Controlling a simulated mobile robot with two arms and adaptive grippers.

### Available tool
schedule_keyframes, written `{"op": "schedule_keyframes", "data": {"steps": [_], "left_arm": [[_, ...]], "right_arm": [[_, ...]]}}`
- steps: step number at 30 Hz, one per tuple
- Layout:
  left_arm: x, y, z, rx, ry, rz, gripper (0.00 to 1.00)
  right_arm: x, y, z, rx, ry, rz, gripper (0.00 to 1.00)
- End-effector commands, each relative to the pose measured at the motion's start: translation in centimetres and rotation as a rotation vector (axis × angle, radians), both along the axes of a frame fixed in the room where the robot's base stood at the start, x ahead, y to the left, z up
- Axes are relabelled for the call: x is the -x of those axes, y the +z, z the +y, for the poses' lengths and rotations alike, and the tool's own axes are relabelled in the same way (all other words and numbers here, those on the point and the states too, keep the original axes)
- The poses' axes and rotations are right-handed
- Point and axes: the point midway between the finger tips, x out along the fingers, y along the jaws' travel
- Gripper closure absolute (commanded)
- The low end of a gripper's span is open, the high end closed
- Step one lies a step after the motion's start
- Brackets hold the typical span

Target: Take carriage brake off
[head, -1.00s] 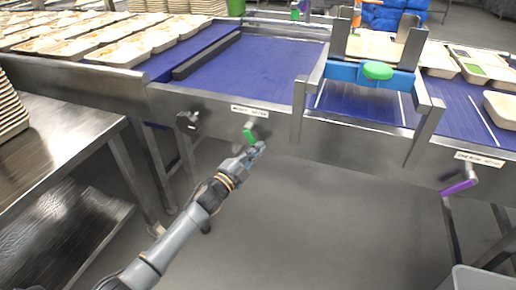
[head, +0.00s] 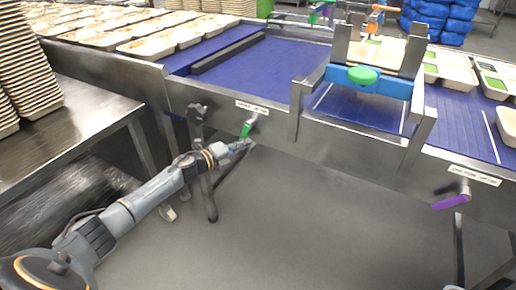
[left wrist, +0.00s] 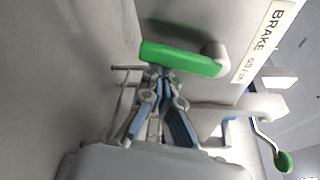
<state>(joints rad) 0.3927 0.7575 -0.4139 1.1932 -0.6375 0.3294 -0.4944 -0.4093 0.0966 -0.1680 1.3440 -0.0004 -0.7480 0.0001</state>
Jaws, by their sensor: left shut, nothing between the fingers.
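The brake lever with a green handle (head: 246,130) hangs from the front rail of the conveyor, below a white label (head: 252,108). In the left wrist view the green handle (left wrist: 180,58) lies across the picture, and the label (left wrist: 267,38) beside it reads BRAKE. My left gripper (head: 242,146) is just below the handle in the head view. In the left wrist view its blue-padded fingertips (left wrist: 160,76) are shut and empty, close to the handle's lower edge. I cannot tell whether they touch it. My right gripper is not in view.
A metal frame with a blue bar (head: 340,75) and green knob (head: 362,75) spans the blue belt (head: 265,65). A purple lever (head: 451,202) hangs further right. A steel table (head: 95,105) with stacked trays (head: 30,70) stands left. The floor below the rail is mostly open.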

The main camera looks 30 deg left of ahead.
Motion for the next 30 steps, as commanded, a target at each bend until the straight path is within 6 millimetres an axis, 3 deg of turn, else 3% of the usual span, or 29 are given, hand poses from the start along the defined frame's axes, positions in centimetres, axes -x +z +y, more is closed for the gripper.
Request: {"op": "schedule_keyframes", "data": {"steps": [7, 30], "left_arm": [[-0.1, 0.3, 1.7, -0.168, 0.0, -0.006, 1.0], [-0.1, 0.5, 2.5, -0.16, 0.002, -0.008, 1.0]], "right_arm": [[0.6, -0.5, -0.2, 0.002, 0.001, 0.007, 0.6], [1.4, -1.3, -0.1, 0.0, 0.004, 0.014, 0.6]]}}
